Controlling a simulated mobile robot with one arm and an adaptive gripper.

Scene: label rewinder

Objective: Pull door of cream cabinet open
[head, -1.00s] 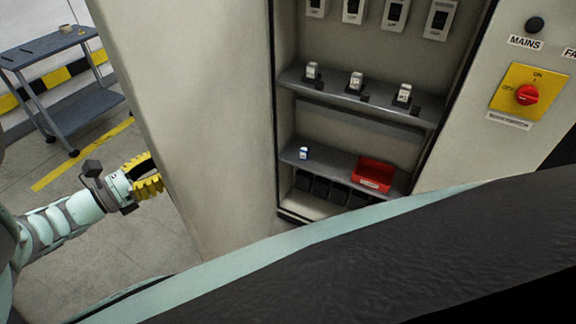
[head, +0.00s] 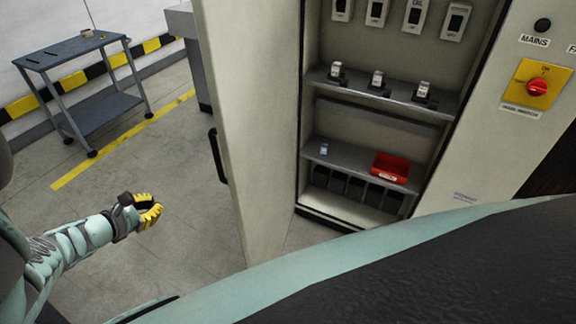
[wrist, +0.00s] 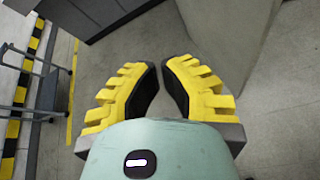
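The cream cabinet (head: 466,160) stands at the right in the head view, its interior exposed. Its cream door (head: 245,110) stands swung open on the left side of the opening. The door's black handle (head: 217,156) shows on its left edge. My gripper (head: 152,211) is left of the door and below the handle, apart from both. In the wrist view my gripper (wrist: 161,75) has its yellow-padded fingers apart with nothing between them, only floor beyond. A cream panel, likely the door (wrist: 235,35), shows at the upper right there.
Inside the cabinet are shelves with small devices and a red bin (head: 391,167). A red switch on a yellow plate (head: 537,87) is on the front. A grey cart (head: 90,90) stands at the back left. The floor (head: 160,160) between cart and door is clear.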

